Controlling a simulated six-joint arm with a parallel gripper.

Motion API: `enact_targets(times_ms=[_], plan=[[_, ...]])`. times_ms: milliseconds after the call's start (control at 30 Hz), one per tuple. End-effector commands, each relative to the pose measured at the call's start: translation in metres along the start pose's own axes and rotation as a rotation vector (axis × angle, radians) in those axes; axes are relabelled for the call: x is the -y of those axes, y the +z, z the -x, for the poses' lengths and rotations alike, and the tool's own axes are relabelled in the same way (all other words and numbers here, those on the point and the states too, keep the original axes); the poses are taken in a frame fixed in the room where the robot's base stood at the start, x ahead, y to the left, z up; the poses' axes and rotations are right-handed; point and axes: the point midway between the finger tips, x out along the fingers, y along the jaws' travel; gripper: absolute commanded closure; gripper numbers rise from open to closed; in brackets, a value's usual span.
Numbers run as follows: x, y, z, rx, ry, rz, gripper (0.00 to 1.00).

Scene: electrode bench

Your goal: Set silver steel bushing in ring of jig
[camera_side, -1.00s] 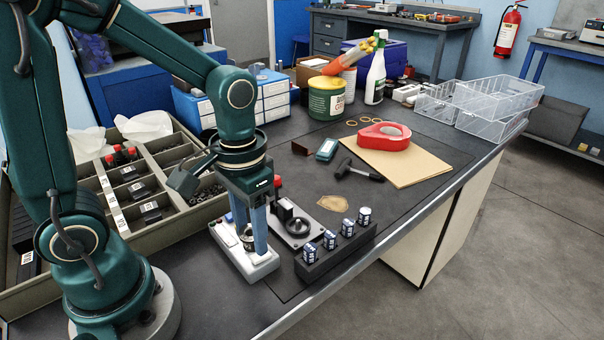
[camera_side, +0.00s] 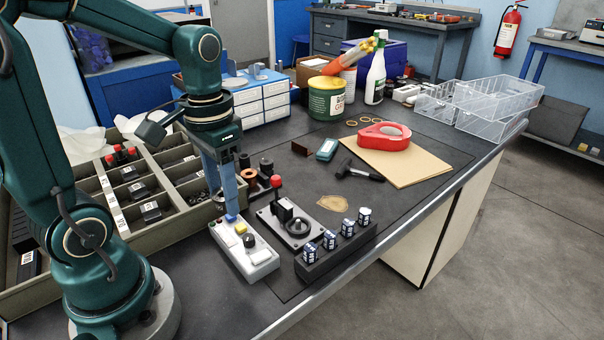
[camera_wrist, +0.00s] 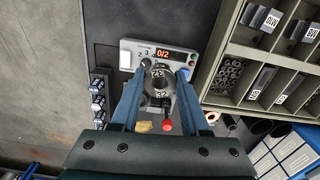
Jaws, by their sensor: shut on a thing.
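My gripper (camera_wrist: 158,80) is shut on a grey ring-shaped piece with dark markings, the silver steel bushing (camera_wrist: 160,85), seen end-on between the fingertips in the wrist view. In the side view my gripper (camera_side: 231,214) points down by the back end of the control box; the bushing cannot be made out there. The jig (camera_side: 296,222) is a grey plate with a black ring (camera_side: 299,228), a black block and a red-knobbed lever (camera_side: 276,183). It stands right of my gripper, apart from it. In the wrist view the fingers and bushing hide much of the jig.
A control box (camera_side: 246,250) with buttons and a knob stands left of the jig; its display (camera_wrist: 176,53) reads 0/2. A black block (camera_side: 335,254) with several labelled cylinders is right. Dark and copper cylinders (camera_side: 248,177) stand behind. A compartment bin (camera_side: 185,228) lies left.

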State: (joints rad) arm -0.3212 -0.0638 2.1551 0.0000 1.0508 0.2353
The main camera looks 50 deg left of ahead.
Motion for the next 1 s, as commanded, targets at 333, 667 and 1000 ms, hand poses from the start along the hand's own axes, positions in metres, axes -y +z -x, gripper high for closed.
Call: enact_targets(times_ms=[333, 667, 1000], plan=[[0.000, -0.052, 0.015, 0.000, 0.000, 0.065, 1.00], [-0.027, -0.114, -0.002, 0.003, 0.000, 0.035, 1.00], [-0.042, -0.120, -0.028, 0.001, 0.001, -0.011, 1.00]])
